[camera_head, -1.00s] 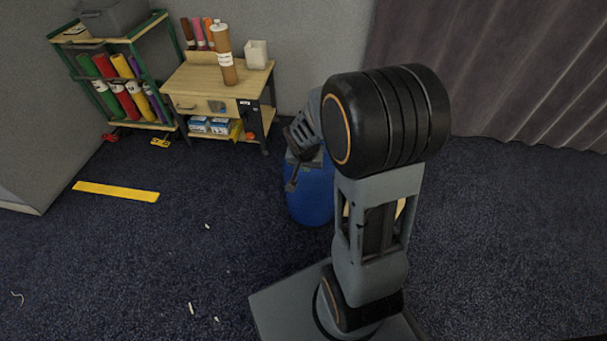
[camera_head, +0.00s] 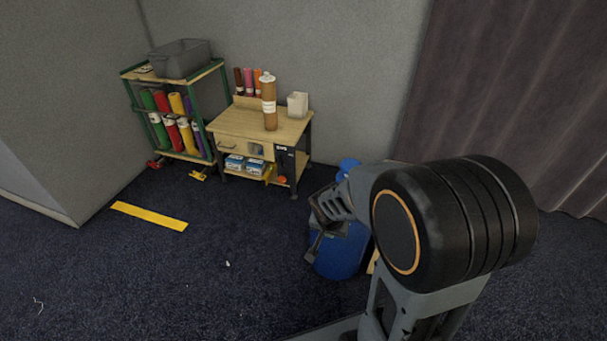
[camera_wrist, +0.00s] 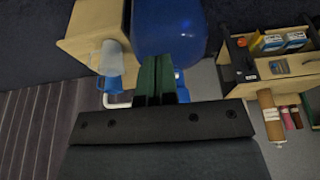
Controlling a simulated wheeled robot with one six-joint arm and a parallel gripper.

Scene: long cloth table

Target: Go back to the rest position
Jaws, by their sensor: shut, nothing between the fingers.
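My gripper (camera_wrist: 156,80) shows in the wrist view with its two green fingers together and nothing between them. In the head view my gripper (camera_head: 318,245) hangs at the end of my bent arm, in front of a blue barrel (camera_head: 345,255). My arm covers part of the barrel. In the wrist view the blue barrel (camera_wrist: 168,25) lies just beyond the fingertips; I cannot tell the exact gap.
A yellow strip (camera_head: 149,216) lies on the open floor at left.

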